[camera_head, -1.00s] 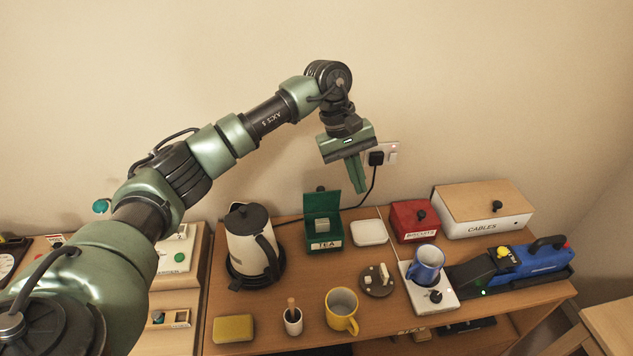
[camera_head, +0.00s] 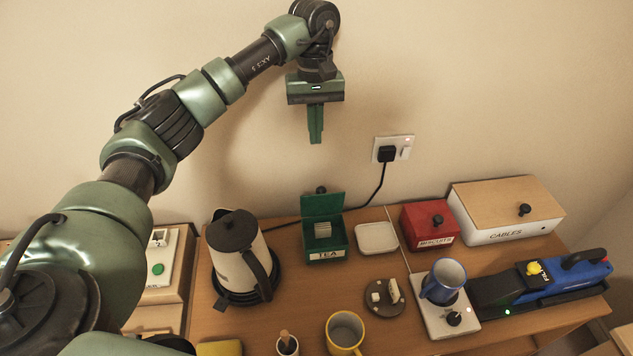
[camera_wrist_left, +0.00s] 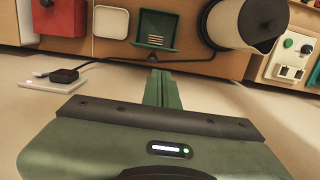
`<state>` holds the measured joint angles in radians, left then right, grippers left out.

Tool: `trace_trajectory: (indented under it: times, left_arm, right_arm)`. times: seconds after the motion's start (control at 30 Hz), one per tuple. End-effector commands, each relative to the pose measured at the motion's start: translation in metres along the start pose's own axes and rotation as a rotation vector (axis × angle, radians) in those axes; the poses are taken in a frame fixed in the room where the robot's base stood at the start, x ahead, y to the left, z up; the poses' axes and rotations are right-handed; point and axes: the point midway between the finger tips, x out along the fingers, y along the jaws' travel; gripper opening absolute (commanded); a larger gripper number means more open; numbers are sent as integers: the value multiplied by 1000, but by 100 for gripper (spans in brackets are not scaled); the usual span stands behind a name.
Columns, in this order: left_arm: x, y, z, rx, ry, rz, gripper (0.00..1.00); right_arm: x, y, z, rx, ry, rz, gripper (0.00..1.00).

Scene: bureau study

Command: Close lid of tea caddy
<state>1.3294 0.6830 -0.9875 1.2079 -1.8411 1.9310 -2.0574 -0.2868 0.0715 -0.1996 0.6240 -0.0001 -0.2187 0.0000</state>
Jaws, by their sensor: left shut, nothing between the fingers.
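The green tea caddy (camera_head: 326,252) stands near the back of the desk, with a white TEA label on its front. Its lid (camera_head: 323,206) is open, standing up at the back with a dark knob on its far side. Pale tea bags show inside. The caddy also shows in the left wrist view (camera_wrist_left: 156,29). My left gripper (camera_head: 315,141) is shut and empty, its fingers pointing down in front of the wall, above and behind the caddy and apart from it. My right gripper is not in view.
A kettle (camera_head: 238,254) stands left of the caddy. A white square dish (camera_head: 377,238) and a red biscuits box (camera_head: 428,225) are on its right. A black cable runs behind it from the wall plug (camera_head: 387,154). Mugs stand in front.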

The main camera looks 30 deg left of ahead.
Motion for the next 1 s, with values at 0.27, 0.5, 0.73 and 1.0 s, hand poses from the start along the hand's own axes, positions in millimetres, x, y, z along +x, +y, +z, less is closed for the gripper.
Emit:
trace_trajectory:
  times: [0.27,0.5,0.73,1.0]
  left_arm:
    - [44,0,-3,1,0,1,0]
    - [58,0,-4,0,-1,0,0]
    - [89,0,-3,-1,-4,-2,0]
    - [135,1,-3,1,-3,0,0]
  right_arm:
    - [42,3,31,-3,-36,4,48]
    - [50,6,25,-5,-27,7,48]
    - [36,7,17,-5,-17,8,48]
    - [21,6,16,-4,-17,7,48]
